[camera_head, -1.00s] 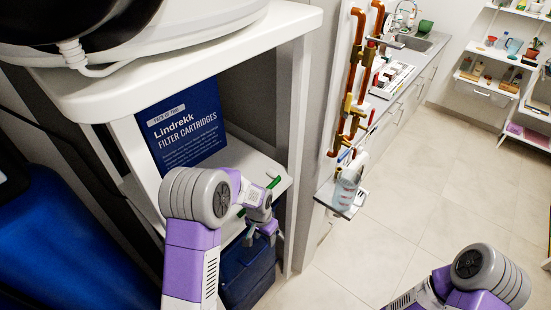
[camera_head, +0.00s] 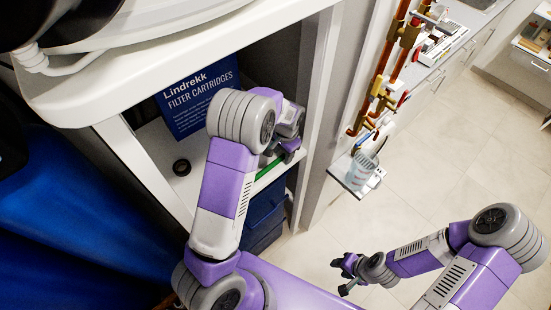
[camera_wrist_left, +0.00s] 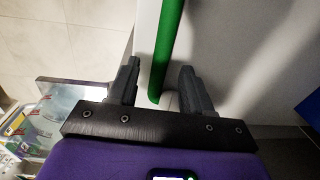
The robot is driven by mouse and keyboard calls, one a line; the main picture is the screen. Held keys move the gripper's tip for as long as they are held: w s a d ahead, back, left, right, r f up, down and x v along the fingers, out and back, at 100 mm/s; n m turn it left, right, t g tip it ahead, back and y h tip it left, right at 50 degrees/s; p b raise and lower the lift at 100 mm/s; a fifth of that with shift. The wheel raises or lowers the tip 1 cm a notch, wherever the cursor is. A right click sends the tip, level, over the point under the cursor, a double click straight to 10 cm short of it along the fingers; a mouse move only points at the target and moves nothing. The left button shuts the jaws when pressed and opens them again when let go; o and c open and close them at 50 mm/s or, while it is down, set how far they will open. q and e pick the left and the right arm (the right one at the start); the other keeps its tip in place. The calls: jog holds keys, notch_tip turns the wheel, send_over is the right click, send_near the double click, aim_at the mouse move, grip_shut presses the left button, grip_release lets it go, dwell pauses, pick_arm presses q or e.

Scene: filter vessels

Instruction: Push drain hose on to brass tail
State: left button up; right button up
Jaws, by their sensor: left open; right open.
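A green hose (camera_head: 270,168) lies at the front edge of the white shelf under the counter. My left gripper (camera_head: 288,152) is at that edge beside it, partly hidden by its own wrist. In the left wrist view, the green hose (camera_wrist_left: 168,45) runs between the two open fingers of my left gripper (camera_wrist_left: 158,88), with its end near the palm; the fingers look apart from it. Brass fittings (camera_head: 386,102) sit on the copper pipes on the wall at the right; I cannot tell which is the brass tail. My right gripper (camera_head: 345,274) is open and empty over the floor.
A blue filter cartridge box (camera_head: 196,98) and a black ring (camera_head: 181,167) are on the shelf. A white upright (camera_head: 318,110) stands between the shelf and the pipes. The floor at right is clear.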

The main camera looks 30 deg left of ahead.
pick_arm(q)
jog(key=shift+s+f, duration=0.1)
jog(key=shift+f, duration=0.25)
jog(key=shift+s, duration=0.2)
jog(key=shift+w, duration=0.15)
jog(key=shift+c, duration=1.2)
grip_shut()
